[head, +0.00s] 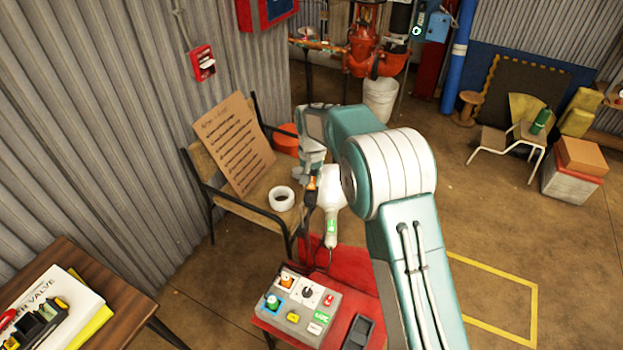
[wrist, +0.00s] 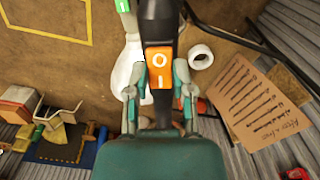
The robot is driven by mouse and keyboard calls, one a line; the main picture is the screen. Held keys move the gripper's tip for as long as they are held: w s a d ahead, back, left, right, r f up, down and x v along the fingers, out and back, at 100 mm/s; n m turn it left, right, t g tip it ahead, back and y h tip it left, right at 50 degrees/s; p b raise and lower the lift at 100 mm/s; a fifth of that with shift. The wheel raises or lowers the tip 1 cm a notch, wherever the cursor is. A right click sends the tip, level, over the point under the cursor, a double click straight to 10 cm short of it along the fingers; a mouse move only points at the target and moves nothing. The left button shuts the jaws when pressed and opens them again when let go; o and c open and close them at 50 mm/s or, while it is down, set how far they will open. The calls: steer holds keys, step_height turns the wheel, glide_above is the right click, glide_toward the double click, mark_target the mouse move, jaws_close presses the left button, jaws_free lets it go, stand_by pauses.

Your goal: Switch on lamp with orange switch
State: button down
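A black stem-like body with an orange switch (wrist: 158,68) marked O and I shows between my gripper's two fingers in the wrist view. The same orange switch (head: 311,184) shows small just below my gripper (head: 306,174) in the head view. My gripper's fingers (wrist: 159,88) stand close on both sides of the black body. I cannot tell whether they touch or clamp it. A white lamp (head: 331,190) with a green label is right beside the switch. The lamp (wrist: 128,70) is left of the switch in the wrist view. I cannot see any glow from it.
A grey control box (head: 298,305) with coloured buttons stands on a red surface (head: 364,282) below. A bench (head: 228,196) behind holds a cardboard sign (head: 233,142) and a white tape roll (head: 282,198). A wooden table (head: 62,262) is at the left.

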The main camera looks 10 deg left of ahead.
steer(key=shift+w+f+g, duration=0.15)
steer(key=shift+w+g, duration=0.15)
steer(key=shift+g, duration=0.8)
steer(key=shift+w+g, duration=0.15)
steer(key=shift+g, duration=0.85)
steer(key=shift+c, duration=2.4)
jaws_free()
steer(key=shift+a, duration=0.15)
step_height(320, 180, up, 10)
